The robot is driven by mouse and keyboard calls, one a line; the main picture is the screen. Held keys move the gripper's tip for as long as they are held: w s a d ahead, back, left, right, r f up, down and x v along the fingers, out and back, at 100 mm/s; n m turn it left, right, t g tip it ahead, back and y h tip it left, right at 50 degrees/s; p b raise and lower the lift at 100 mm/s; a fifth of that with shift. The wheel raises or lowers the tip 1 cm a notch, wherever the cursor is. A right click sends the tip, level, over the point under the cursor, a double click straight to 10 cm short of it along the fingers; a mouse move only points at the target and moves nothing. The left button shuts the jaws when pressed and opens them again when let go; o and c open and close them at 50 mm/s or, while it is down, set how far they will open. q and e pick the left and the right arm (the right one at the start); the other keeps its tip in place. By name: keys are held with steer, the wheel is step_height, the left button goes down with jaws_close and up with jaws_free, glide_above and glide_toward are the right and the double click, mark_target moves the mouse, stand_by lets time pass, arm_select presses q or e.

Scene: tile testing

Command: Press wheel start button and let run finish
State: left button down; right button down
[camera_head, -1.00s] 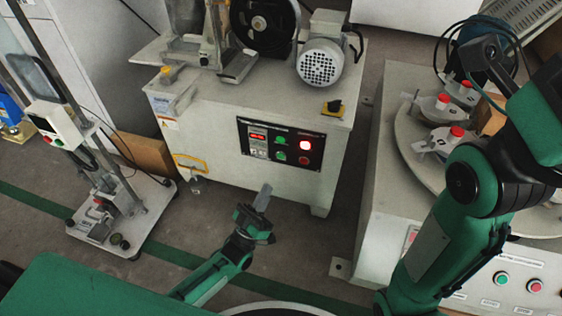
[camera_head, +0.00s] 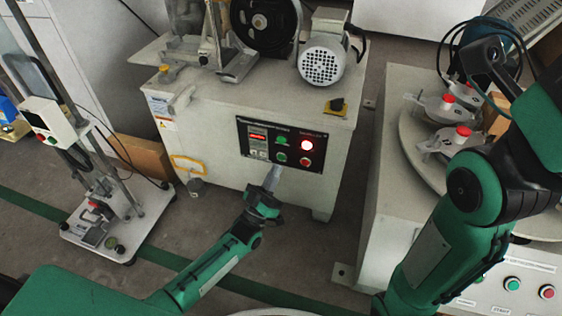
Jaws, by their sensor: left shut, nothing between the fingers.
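The wheel machine (camera_head: 230,170) is a pale cabinet with a dark wheel (camera_head: 266,22) and a grey motor (camera_head: 322,62) on top.
A second machine with a round table (camera_head: 412,130) and red-knobbed clamps stands at the right, with its own green button (camera_head: 512,284) and red button (camera_head: 546,292). A test stand (camera_head: 118,222) stands at the left. A yellow handle (camera_head: 190,165) sits on the cabinet front.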

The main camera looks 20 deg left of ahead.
mark_target(282, 157)
arm_select(q)
steer(key=shift+w, duration=0.6)
stand_by(0.5)
stand_by(0.6)
stand_by(0.5)
steer(key=shift+w, duration=0.4)
steer(key=shift+w+b, duration=0.1)
steer(key=shift+b, duration=0.2)
